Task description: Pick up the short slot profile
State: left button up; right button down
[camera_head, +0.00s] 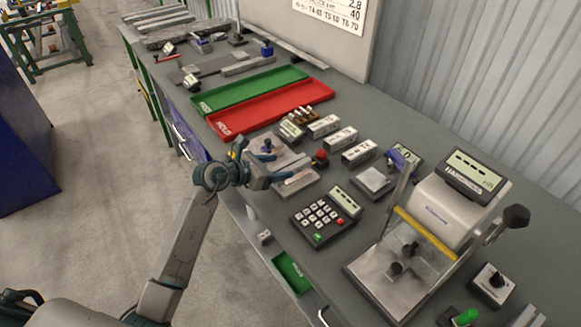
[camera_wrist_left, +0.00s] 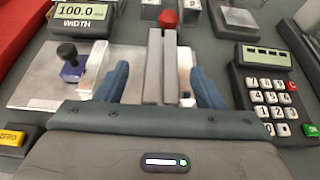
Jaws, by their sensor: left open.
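A short grey bar with a lengthwise groove, which looks like the short slot profile, lies on a pale metal fixture plate (camera_wrist_left: 35,80); it shows in the left wrist view (camera_wrist_left: 161,70). In the head view the plate (camera_head: 286,148) is partly covered by my left gripper (camera_head: 277,168). My left gripper is open, and its two blue fingers (camera_wrist_left: 162,86) stand on either side of the bar with gaps. The bar's near end is hidden by the gripper body. A red knob (camera_wrist_left: 170,18) is at its far end. My right gripper is out of view.
A keypad (camera_head: 324,217) stands right of the fixture, and small labelled blocks (camera_head: 323,126) stand behind it. A red tray (camera_head: 270,106) and a green tray (camera_head: 250,88) lie farther up the bench. A hardness tester (camera_head: 435,215) stands at the right.

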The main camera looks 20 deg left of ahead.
aim_at(288, 164)
pick_arm(q)
jog(key=x, duration=0.1)
jog(key=p+x, duration=0.1)
jog(key=x, duration=0.1)
jog(key=shift+w+d+r, duration=0.2)
jog(key=shift+w+d, duration=0.05)
jog(key=shift+d, duration=0.15)
jog(key=shift+w+d+f, duration=0.1)
jog(key=shift+w+f, duration=0.1)
jog(key=c, duration=1.2)
jog(key=shift+o, duration=0.2)
jog(key=shift+r, duration=0.1)
